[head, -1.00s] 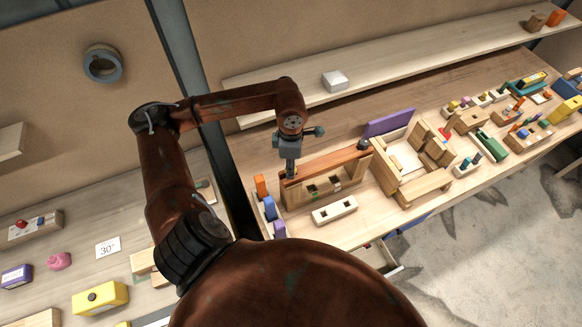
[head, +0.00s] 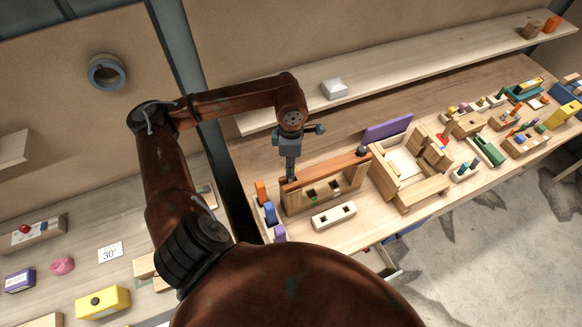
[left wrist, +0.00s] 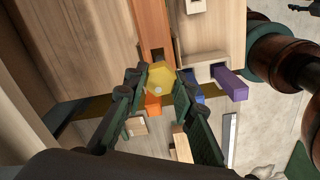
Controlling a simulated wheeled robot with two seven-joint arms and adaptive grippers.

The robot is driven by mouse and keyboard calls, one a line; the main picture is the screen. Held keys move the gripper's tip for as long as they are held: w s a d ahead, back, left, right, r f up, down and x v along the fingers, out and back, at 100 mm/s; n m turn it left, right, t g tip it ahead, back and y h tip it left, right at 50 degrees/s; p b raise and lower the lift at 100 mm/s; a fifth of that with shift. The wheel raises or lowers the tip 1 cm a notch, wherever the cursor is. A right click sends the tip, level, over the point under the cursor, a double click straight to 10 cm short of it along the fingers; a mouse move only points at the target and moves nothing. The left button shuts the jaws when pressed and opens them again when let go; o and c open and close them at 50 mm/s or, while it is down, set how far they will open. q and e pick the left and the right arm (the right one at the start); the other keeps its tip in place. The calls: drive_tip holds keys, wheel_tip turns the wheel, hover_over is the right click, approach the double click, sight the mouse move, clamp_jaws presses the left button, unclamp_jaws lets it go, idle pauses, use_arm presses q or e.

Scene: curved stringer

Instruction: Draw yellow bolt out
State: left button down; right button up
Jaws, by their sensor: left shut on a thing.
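My left gripper (head: 291,178) is at the left end of the long reddish-orange bar (head: 325,169), which lies on a wooden block frame (head: 300,201). In the left wrist view, the fingers of my left gripper (left wrist: 163,84) are closed on the yellow bolt (left wrist: 160,76), whose hexagonal head shows between the fingertips. The orange bar (left wrist: 153,22) runs up behind it, with a dark slot near the bolt. The bolt's shank is hidden, and I cannot tell how deep it sits. In the head view the bolt is hidden. My right gripper is not visible.
Orange, blue and purple blocks (head: 269,212) stand left of the frame. A pale block with holes (head: 334,215) lies in front. A wooden box structure (head: 398,191) and a purple panel (head: 389,127) are to the right. A long shelf (head: 420,62) runs behind.

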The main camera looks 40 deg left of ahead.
use_arm(q)
drive_tip(key=shift+r+p, duration=0.6)
drive_tip(key=shift+r, duration=0.95)
drive_tip(key=shift+r+p, duration=0.6)
drive_tip(key=shift+r, duration=1.3)
